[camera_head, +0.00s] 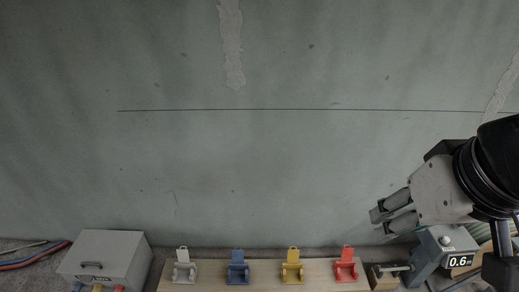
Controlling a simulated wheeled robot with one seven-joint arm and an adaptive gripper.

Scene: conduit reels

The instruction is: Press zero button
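A grey metering device (431,253) stands at the lower right, with a small lit display (460,261) that reads 0.6 and a unit too small to read surely. A small pale button-like spot (445,240) shows on its upper face, with a tiny label under it; I cannot be sure that it is the zero button. My gripper (384,221) comes in from the right, above and left of the device in the picture. Its two fingers lie close together, with nothing between them. It looks apart from the device. Part of the device's right side is hidden by my arm.
A wooden board (210,283) along the front bears grey (184,271), blue (237,271), yellow (292,270) and red (346,268) clips. A grey box (108,255) with a handle stands at the left, beside red and blue conduits (38,258).

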